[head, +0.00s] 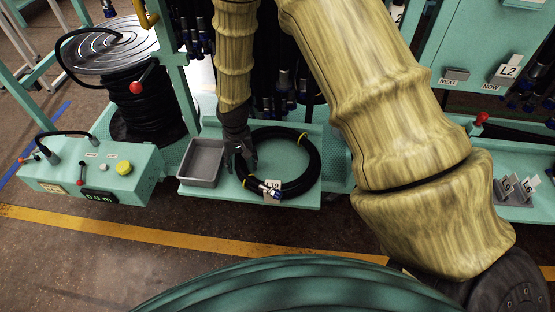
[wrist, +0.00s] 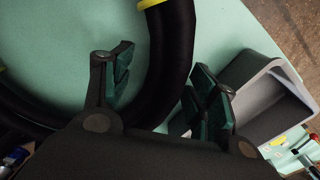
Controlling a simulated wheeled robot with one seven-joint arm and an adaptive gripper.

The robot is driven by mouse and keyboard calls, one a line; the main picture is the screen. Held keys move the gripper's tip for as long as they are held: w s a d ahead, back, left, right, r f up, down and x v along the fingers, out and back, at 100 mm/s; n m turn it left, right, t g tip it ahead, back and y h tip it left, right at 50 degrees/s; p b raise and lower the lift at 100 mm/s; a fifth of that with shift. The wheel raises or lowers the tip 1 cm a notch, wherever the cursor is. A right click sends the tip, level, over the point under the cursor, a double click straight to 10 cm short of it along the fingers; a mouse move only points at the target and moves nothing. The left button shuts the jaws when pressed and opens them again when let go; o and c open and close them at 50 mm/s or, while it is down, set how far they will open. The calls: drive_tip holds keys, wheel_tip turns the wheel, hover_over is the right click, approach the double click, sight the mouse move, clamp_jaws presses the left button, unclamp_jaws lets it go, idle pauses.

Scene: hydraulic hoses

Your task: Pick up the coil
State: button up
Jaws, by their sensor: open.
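The coil (head: 315,165) is a ring of black hose with yellow bands and metal end fittings, lying flat on a teal shelf (head: 300,203). My gripper (head: 246,163) points down at the coil's left side in the head view. In the wrist view my gripper (wrist: 160,88) is open, and the coil's hose (wrist: 172,50) runs between its two fingers, one inside the ring and one outside. Whether the pads touch the hose cannot be told. Part of the coil is hidden behind my gripper.
A grey tray (head: 203,162) stands just left of the coil, close to the outer finger, and shows in the wrist view (wrist: 262,92). A teal control box (head: 92,172) and a black hose reel (head: 142,105) are further left. More hoses hang behind the shelf.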

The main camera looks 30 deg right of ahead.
clamp_jaws()
drive_tip(key=shift+r, duration=0.15)
idle(0.4)
